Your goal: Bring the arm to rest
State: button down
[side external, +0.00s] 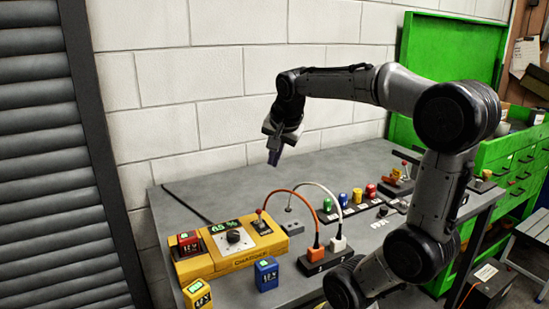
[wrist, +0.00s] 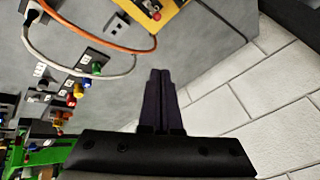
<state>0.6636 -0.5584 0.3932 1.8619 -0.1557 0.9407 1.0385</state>
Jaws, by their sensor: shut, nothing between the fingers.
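My gripper (side external: 274,154) hangs above the back part of the grey workbench (side external: 330,160), near the white wall. Its fingers point down and touch nothing. In the wrist view the gripper (wrist: 160,74) shows its two dark fingers side by side, shut with nothing between them. The yellow charger (side external: 215,262) stands below and to the left of the gripper in the side view. It carries a red battery (side external: 188,243), a dial and a green-lit display.
A blue battery (side external: 266,273) and a yellow battery (side external: 198,293) stand at the bench front. An orange cable (side external: 294,193) and a white cable (side external: 325,189) arch up below my gripper. Several coloured pieces (side external: 357,195) stand in a row. A green cabinet (side external: 450,60) is at the right.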

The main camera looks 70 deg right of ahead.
jog(key=a+n+t+y, duration=0.25)
jog(key=a+n, duration=0.55)
jog(key=a, duration=0.6)
jog(key=s+a+f+n+y, duration=0.2)
jog(key=s+a+f+n, duration=0.3)
jog(key=n, duration=0.5)
notch_tip(320, 180, down, 2)
jog(key=shift+s+a+f+n, duration=0.2)
jog(key=shift+a+n, duration=0.2)
jog(key=shift+a, duration=0.4)
jog(key=shift+g, duration=0.25)
